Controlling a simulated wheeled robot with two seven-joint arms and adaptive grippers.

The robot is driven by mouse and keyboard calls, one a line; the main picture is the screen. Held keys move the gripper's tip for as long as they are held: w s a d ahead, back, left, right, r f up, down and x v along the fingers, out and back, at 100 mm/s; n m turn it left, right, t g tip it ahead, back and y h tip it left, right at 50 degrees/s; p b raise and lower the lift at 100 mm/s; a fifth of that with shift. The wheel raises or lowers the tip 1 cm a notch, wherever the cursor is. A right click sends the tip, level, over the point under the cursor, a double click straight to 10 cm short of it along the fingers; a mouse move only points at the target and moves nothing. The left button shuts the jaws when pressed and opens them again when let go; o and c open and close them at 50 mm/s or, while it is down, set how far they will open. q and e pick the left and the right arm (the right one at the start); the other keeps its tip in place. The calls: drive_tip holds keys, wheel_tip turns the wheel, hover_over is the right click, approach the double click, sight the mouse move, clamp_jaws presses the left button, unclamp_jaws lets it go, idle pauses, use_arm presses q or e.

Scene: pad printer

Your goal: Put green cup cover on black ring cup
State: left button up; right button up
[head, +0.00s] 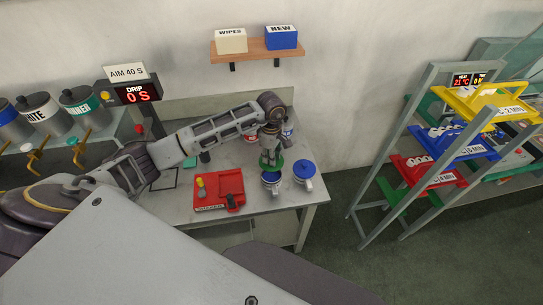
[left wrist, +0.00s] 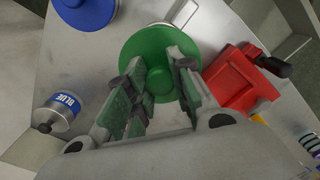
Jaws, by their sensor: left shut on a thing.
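My left gripper (head: 270,151) is shut on the green cup cover (head: 273,164), a round disc with a raised centre knob. In the left wrist view, the gripper's fingers (left wrist: 162,85) stand either side of the knob of the green cover (left wrist: 128,52). A pale cup (head: 271,183) with a dark blue-looking top stands just below and in front of the cover; its ring colour is unclear. The left wrist view shows a bit of pale handle past the cover's edge. I cannot tell whether cover and cup touch. My right gripper is not in view.
A blue-topped cup (head: 304,171) stands close by on the right, near the table's right edge. A red tray fixture (head: 230,184) with a black lever lies to the left. A can labelled BLUE (left wrist: 58,112) stands behind. A coloured rack (head: 431,150) is farther right.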

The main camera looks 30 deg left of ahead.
use_arm(q)
drive_tip(key=shift+f, duration=0.15)
drive_tip(key=shift+f+b, duration=1.05)
drive_tip(key=shift+f, duration=1.05)
drive_tip(key=shift+f+b, duration=0.8)
drive_tip(key=shift+f, duration=0.15)
drive_tip(key=shift+f+b, duration=0.7)
drive_tip(key=shift+b, duration=0.4)
idle(0.5)
idle(0.4)
drive_tip(key=o, duration=1)
